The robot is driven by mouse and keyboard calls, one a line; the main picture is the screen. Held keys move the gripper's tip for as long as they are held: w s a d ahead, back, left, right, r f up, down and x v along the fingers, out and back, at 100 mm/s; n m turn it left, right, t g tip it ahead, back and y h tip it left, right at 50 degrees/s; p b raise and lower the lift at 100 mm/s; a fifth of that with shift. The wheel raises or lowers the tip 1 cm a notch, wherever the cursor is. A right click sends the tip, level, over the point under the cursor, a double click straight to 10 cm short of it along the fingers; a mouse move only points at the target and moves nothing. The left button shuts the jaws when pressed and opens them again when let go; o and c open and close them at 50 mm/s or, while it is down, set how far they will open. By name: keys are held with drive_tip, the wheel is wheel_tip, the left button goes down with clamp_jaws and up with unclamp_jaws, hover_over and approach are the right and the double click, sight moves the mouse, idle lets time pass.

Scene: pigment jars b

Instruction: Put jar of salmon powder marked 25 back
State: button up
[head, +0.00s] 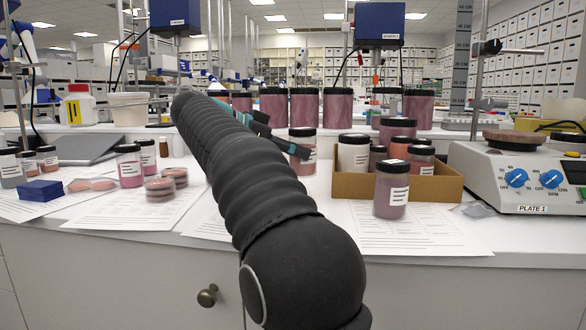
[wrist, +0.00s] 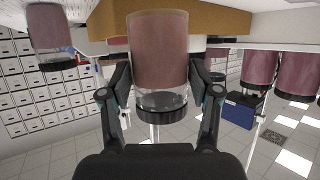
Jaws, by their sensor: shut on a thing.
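My gripper (head: 285,143) is shut on a jar (head: 303,165) of salmon-pink powder with a black lid, above the middle of the bench. The same held jar (wrist: 158,50) shows in the wrist view, upside down in the picture, between my gripper's two fingers (wrist: 160,98). A finger and my arm hide part of it in the head view, and no number on it is legible. A cardboard tray (head: 448,189) at the right holds several lidded jars. A mauve jar (head: 391,195) with a striped label stands just in front of the tray.
A hotplate (head: 520,185) stands right of the tray. Large pink-filled jars (head: 306,108) line the raised shelf behind. At the left are a blue box (head: 41,190), petri dishes (head: 160,190), a pink jar (head: 130,170) and paper sheets. Paper lies bare near the bench's front edge.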

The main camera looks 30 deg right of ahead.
sight(293, 166)
drive_tip(key=shift+f+b, duration=0.75)
drive_tip(key=shift+f, duration=1.2)
drive_tip(key=shift+f, duration=0.2)
drive_tip(key=o, duration=1.3)
